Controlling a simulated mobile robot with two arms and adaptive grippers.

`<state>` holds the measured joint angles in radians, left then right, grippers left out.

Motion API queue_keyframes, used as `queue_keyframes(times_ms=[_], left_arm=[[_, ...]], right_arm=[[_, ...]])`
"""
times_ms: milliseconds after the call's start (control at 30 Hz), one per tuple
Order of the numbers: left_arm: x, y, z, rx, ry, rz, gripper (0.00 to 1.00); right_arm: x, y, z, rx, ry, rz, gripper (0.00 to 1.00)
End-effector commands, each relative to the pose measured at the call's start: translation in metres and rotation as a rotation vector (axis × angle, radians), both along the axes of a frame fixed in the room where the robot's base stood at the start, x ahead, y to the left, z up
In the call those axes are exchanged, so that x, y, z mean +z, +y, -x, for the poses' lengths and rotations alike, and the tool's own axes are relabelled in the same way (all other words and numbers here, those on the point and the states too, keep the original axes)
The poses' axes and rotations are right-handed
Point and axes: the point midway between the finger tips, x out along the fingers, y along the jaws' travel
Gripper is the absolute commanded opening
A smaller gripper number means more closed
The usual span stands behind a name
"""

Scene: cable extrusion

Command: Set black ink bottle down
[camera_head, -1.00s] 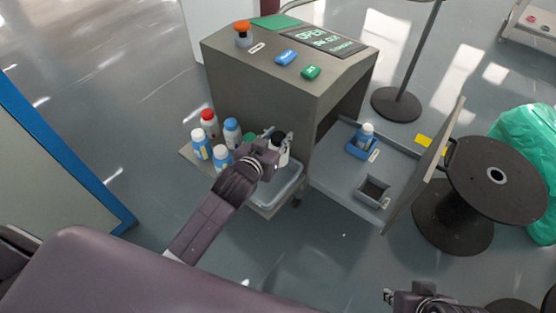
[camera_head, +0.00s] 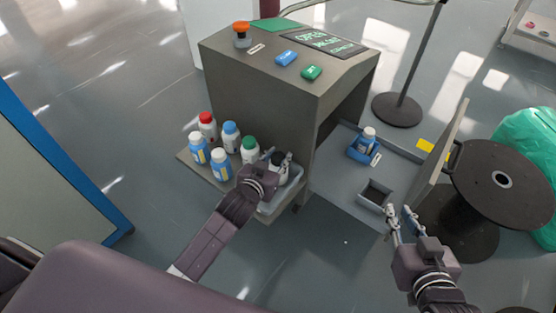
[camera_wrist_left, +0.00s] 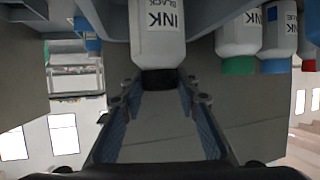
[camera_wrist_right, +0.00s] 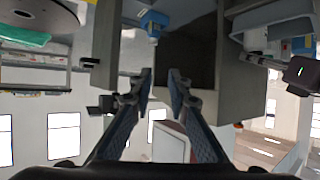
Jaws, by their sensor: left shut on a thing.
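The white ink bottle with the black cap (camera_head: 280,160) is at the right end of the side shelf, at the pale grey tray (camera_head: 294,188). My left gripper (camera_head: 277,157) is shut on it at the cap. In the left wrist view the picture is upside down: the label reads INK BLACK (camera_wrist_left: 158,14), and the fingers (camera_wrist_left: 158,82) flank the black cap. I cannot tell whether its base touches the tray. My right gripper (camera_head: 400,212) is open and empty beside the machine's lower platform; its parted fingertips also show in the right wrist view (camera_wrist_right: 161,76).
Bottles with red (camera_head: 206,118), blue (camera_head: 230,127) and green caps (camera_head: 249,143) stand left of the black-capped one. A black spool (camera_head: 500,180) stands right.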

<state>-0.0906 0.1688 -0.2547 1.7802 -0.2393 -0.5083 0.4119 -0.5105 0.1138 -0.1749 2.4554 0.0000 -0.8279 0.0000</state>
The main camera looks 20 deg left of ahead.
Motion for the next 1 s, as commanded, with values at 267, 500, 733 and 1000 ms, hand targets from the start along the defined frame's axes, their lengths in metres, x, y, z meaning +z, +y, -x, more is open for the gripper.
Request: queue_keyframes(times_ms=[267, 500, 733, 1000], left_arm=[[-0.006, 0.000, 0.000, 0.000, -0.003, 0.000, 0.00], [-0.007, 0.000, 0.000, 0.000, -0.002, 0.000, 0.00], [-0.008, 0.000, 0.000, 0.000, 0.000, 0.000, 0.47], [-0.007, 0.000, 0.000, 0.000, 0.000, -0.001, 0.47]], right_arm=[[0.015, 0.004, -0.009, 0.004, -0.070, -0.017, 0.16], [0.015, 0.004, -0.009, 0.005, -0.075, -0.018, 0.16], [0.016, 0.005, -0.009, 0.005, -0.078, -0.019, 0.16], [0.015, 0.005, -0.009, 0.005, -0.074, -0.018, 0.16]])
